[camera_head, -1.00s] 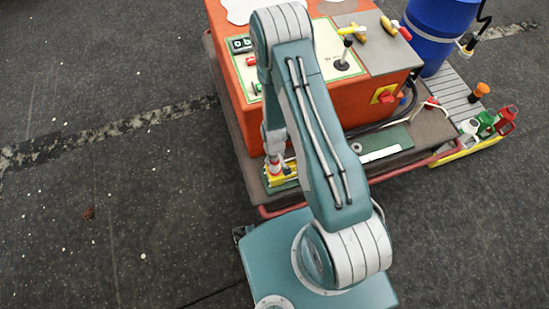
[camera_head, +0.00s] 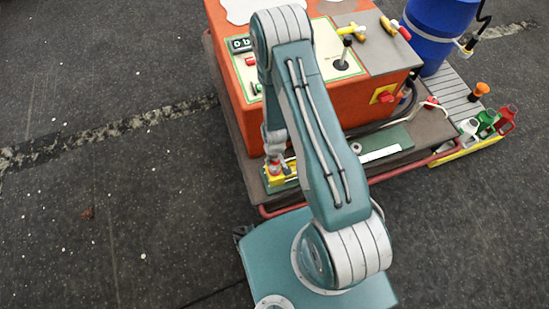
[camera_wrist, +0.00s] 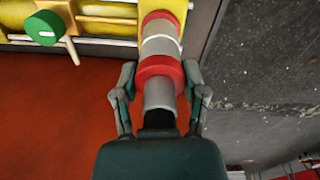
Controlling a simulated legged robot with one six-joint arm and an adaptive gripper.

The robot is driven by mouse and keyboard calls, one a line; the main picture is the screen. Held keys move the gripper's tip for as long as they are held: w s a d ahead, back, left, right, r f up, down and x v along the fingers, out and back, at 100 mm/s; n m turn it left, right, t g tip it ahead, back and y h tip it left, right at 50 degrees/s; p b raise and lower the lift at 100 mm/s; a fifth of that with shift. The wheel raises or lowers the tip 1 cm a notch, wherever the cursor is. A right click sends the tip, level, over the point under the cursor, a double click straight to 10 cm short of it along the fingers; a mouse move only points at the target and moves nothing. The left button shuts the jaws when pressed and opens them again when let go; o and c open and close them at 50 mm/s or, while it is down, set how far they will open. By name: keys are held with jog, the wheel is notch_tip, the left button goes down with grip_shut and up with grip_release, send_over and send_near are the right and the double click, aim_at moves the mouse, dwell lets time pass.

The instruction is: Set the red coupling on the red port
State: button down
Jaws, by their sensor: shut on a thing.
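The red coupling (camera_wrist: 160,90) is a grey tube with a wide red collar. My gripper (camera_wrist: 160,76) is shut on it, one finger on each side, in the wrist view. The coupling lines up with the red port (camera_wrist: 163,18), a grey stub with a red band at the yellow block. A pale ring lies between the two red bands; I cannot tell whether the coupling is fully seated. In the head view my gripper (camera_head: 275,154) is small and partly hidden, above the yellow block (camera_head: 281,180) at the machine's near left corner.
A green valve knob (camera_wrist: 42,28) with a pale lever sits on the yellow block, left of the port. The orange machine body (camera_head: 330,115) stands behind, with tools on its top. A blue drum (camera_head: 438,35) and several cans are at the right. The dark ground at left is clear.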

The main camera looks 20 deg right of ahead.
jog(key=shift+f, duration=0.2)
jog(key=shift+c, duration=2)
grip_release()
jog(key=shift+r, duration=5.5)
